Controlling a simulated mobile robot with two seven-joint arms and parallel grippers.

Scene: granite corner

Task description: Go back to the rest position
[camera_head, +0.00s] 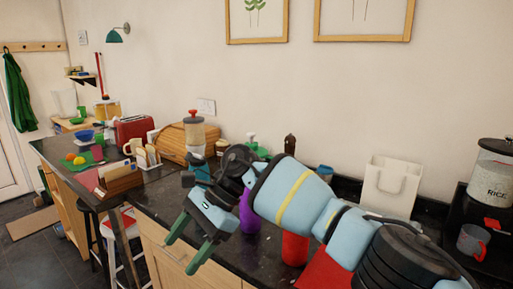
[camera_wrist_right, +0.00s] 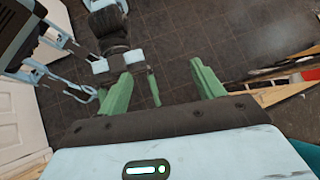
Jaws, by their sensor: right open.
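My right gripper (camera_head: 188,245) is open and empty, its two green fingers pointing down and to the left. It hangs in front of the wooden cabinet fronts, beside the front edge of the dark granite counter (camera_head: 160,195). My right arm stretches from the lower right of the head view across the counter and hides part of it. In the right wrist view the green fingers of this gripper (camera_wrist_right: 162,85) are spread over the dark tiled floor (camera_wrist_right: 240,40), with nothing between them. I see no left arm in the head view.
A purple item (camera_head: 249,215) and a red item (camera_head: 294,249) stand near my right arm. A toast rack (camera_head: 147,158) and stools stand left. Floor at lower left is open.

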